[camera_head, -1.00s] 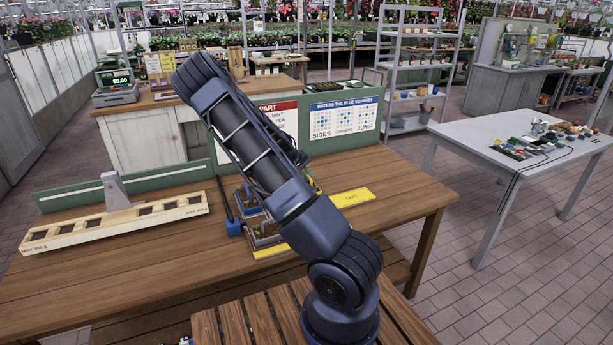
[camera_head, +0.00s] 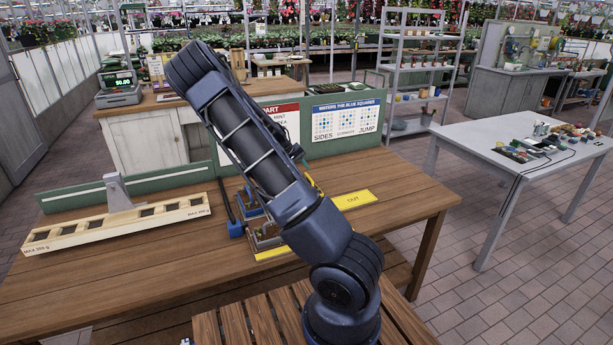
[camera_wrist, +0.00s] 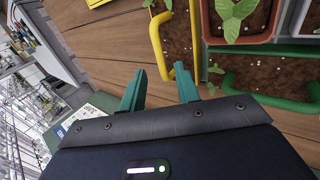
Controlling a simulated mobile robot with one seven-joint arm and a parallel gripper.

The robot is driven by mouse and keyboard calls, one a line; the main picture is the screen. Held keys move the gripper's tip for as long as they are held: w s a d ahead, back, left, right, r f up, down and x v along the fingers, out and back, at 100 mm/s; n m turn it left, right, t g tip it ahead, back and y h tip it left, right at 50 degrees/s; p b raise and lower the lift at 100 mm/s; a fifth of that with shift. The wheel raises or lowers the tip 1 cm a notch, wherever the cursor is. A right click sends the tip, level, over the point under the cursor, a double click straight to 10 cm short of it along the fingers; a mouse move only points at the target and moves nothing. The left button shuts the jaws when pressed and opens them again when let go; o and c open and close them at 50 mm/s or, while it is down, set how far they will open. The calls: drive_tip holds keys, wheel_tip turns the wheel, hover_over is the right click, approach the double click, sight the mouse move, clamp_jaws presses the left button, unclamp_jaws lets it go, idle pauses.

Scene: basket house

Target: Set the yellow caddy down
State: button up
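In the wrist view, the yellow caddy (camera_wrist: 157,42) shows at the top middle, with a bent yellow handle and dark soil with a small green plant. My gripper (camera_wrist: 160,88) has two green fingers spread apart. The handle's bend lies right at the fingertips, close to the right finger; I cannot tell whether they touch. The caddy appears to stand at the wooden table, but its base is not shown. In the head view my arm hides my gripper and most of the caddy; only a bit of yellow shows beside the arm.
A green caddy (camera_wrist: 265,88) with soil and a potted seedling (camera_wrist: 238,20) is close on the right in the wrist view. A yellow OUT plate (camera_head: 352,199) lies on the wooden table (camera_head: 150,270). A wooden slotted rack (camera_head: 115,225) stands left. The table's front left is clear.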

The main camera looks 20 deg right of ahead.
drive_tip(key=s+a+r+t+y, duration=0.1)
drive_tip(key=s+a+r+y, duration=0.35)
drive_tip(key=s+r, duration=0.65)
drive_tip(key=s+a+r+t+y, duration=0.1)
drive_tip(key=s+a+r+y, duration=0.35)
drive_tip(key=s+r, duration=0.75)
drive_tip(key=s+a+r+t+h, duration=0.1)
drive_tip(key=s+a+r, duration=0.1)
drive_tip(key=s, duration=0.6)
drive_tip(key=s+a+r+t+h, duration=0.1)
drive_tip(key=s+a+r, duration=0.2)
drive_tip(key=s, duration=0.5)
drive_tip(key=shift+s+a+r+t, duration=0.25)
drive_tip(key=shift+s+a+t, duration=0.1)
drive_tip(key=shift+a, duration=0.3)
